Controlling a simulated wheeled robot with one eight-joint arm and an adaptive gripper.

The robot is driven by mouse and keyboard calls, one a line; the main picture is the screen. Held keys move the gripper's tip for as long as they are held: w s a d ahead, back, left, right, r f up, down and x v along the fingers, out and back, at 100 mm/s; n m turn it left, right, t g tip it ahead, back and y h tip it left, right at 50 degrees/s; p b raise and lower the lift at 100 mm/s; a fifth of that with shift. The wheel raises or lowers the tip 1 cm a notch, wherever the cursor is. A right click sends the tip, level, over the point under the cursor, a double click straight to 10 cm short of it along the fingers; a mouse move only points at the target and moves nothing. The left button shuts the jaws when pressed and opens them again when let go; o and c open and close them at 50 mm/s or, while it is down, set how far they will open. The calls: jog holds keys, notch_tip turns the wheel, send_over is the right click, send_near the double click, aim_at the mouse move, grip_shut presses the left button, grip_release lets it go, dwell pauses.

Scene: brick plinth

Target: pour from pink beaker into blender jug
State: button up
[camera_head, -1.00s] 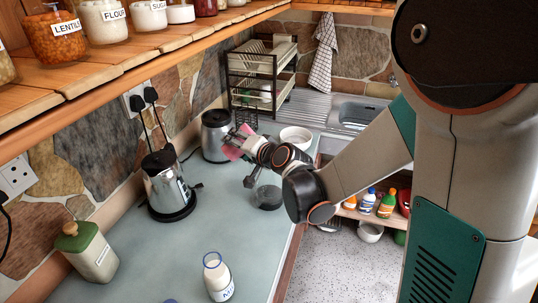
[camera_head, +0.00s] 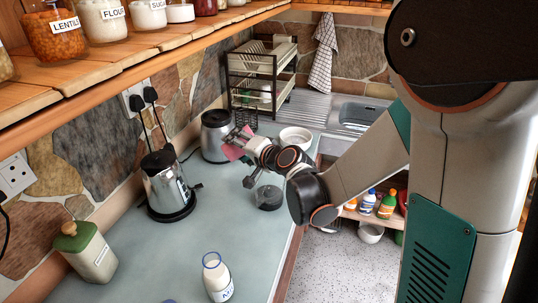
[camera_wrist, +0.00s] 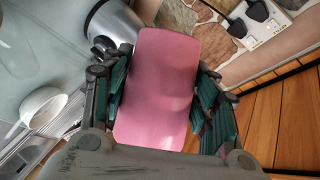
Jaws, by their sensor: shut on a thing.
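The pink beaker (camera_head: 233,150) is held tilted in my gripper (camera_head: 243,139), just right of a silver appliance with a dark top (camera_head: 216,136) at the back of the counter. In the wrist view the beaker (camera_wrist: 158,88) fills the middle between the dark green fingers (camera_wrist: 160,92), which are shut on it. Its contents are hidden. A low see-through vessel with a dark part (camera_head: 269,198) stands on the counter below my wrist; I cannot tell whether it is the blender jug.
A silver kettle (camera_head: 168,186) stands left, by the wall sockets. A milk bottle (camera_head: 217,278) and a green-lidded container (camera_head: 88,252) are in front. A white bowl (camera_head: 295,138) and a dish rack (camera_head: 262,75) stand behind. The middle of the counter is clear.

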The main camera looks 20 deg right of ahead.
jog(key=shift+d+r+m+y+p, duration=0.1)
jog(key=shift+r+m+y+p, duration=0.25)
jog(key=shift+r+m, duration=0.2)
dwell(0.5)
jog(key=shift+w+d+f+m+y+b, duration=0.1)
jog(key=shift+d+f+m+y+b, duration=0.15)
jog(key=shift+d+m, duration=0.15)
jog(key=shift+w+d+f+m+y+b, duration=0.1)
jog(key=shift+d+m+y+b, duration=0.15)
jog(key=shift+d, duration=0.2)
jog(key=shift+d+r+m+t+y+b, duration=0.3)
jog(key=shift+r+m+t+b, duration=0.15)
jog(key=shift+m, duration=0.25)
jog(key=shift+d+r+m+t+y+b, duration=0.15)
jog(key=shift+d+r+m+t+b, duration=0.15)
jog(key=shift+m+b, duration=0.35)
dwell(1.5)
jog(key=shift+d+f+m+y+b, duration=0.35)
jog(key=shift+m+b, duration=0.4)
jog(key=shift+b, duration=0.3)
dwell(0.4)
jog(key=shift+w+d+r+m+t+y+b, duration=0.1)
jog(key=shift+d+r+m+t+y+b, duration=0.3)
jog(key=shift+m+b, duration=0.6)
dwell(0.8)
